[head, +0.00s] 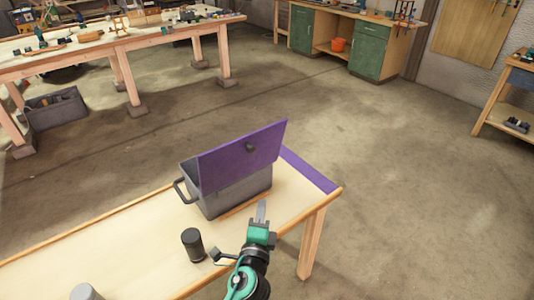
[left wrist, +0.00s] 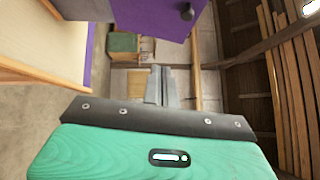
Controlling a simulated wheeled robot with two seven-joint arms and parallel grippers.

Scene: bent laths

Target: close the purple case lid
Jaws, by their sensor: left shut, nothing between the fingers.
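The case has a grey body (head: 240,196) and stands on the near table, with a dark handle on its left side. Its purple lid (head: 235,160) is open and raised steeply above the body, with a dark knob (head: 250,147) on the face towards me. My left gripper (head: 262,211) is shut and empty, in front of the case near its right end, below the lid. In the left wrist view the lid (left wrist: 150,14) and its knob (left wrist: 187,11) show at the top, beyond the shut fingers (left wrist: 161,84). My right gripper is not in view.
A black cylinder (head: 193,245) stands on the table left of my left arm, and a grey round object (head: 85,292) is at the bottom edge. A purple strip (head: 310,170) runs along the table's right end. The table's left part is clear.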

